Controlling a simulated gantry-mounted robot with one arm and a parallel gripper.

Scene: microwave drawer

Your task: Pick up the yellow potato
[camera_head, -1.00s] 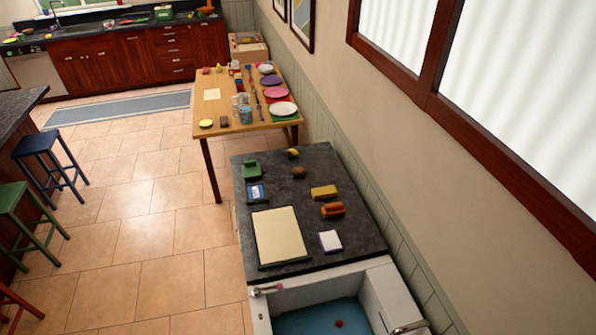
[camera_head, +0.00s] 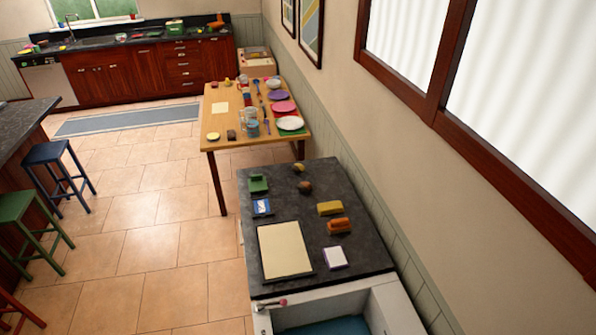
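A small rounded yellowish thing (camera_head: 298,167), which may be the yellow potato, lies at the back of the dark counter (camera_head: 285,205). It is too small to be sure of what it is. A darker brown rounded thing (camera_head: 305,187) lies just in front of it, apart from it. My gripper and arm are not in view.
On the same counter are a green thing (camera_head: 258,183), a blue box (camera_head: 262,207), a yellow block (camera_head: 330,208), an orange thing (camera_head: 338,226), a white block (camera_head: 335,257) and a pale board (camera_head: 285,250). A crowded wooden table (camera_head: 228,112) stands behind. Floor at left is open.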

